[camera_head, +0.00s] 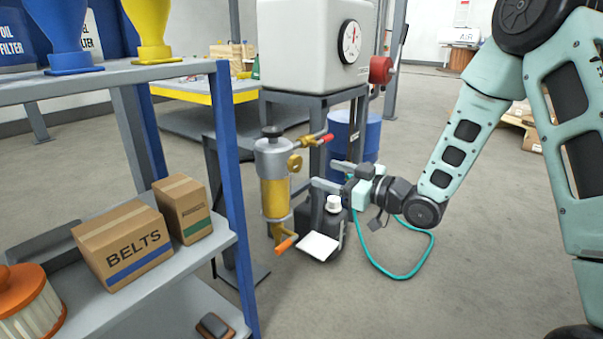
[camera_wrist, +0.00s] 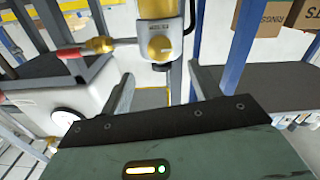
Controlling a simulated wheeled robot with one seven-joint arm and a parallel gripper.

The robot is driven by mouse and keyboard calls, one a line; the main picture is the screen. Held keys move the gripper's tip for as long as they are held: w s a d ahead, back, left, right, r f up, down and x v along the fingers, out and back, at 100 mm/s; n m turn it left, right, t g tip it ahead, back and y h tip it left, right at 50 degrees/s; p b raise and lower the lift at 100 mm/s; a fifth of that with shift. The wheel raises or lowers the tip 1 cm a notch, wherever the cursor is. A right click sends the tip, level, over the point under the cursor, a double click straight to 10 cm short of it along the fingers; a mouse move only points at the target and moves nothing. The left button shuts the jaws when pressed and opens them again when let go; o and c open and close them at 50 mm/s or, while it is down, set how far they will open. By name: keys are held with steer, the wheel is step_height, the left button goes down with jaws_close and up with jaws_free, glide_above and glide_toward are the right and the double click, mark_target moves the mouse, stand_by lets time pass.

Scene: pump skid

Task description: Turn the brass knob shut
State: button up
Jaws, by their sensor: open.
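The brass knob (camera_head: 295,162) is on the right side of the grey filter head, above a bowl of yellow fluid (camera_head: 276,198). It also shows large near the top middle of the wrist view (camera_wrist: 160,47), in front of a small plate. My gripper (camera_head: 323,174) is open and empty, with its fingers pointing left toward the filter. It stands a little to the right of the knob and slightly lower, apart from it. Nothing visible covers the knob.
A red-handled valve (camera_head: 318,138) sits just above the knob, and an orange-handled valve (camera_head: 286,244) is below the bowl. A blue-posted shelf (camera_head: 231,160) with boxes stands left. A dark container with a white cap (camera_head: 333,203) and a teal hose (camera_head: 400,275) are below my gripper.

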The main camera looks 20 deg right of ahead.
mark_target(299, 164)
steer(key=b+x, duration=0.2)
steer(key=x, duration=0.5)
steer(key=shift+w+a+f+b, duration=0.1)
steer(key=shift+w+a+b, duration=0.1)
steer(key=shift+b, duration=0.1)
steer(key=shift+w+a, duration=0.4)
steer(key=shift+w, duration=0.15)
steer(key=c, duration=1)
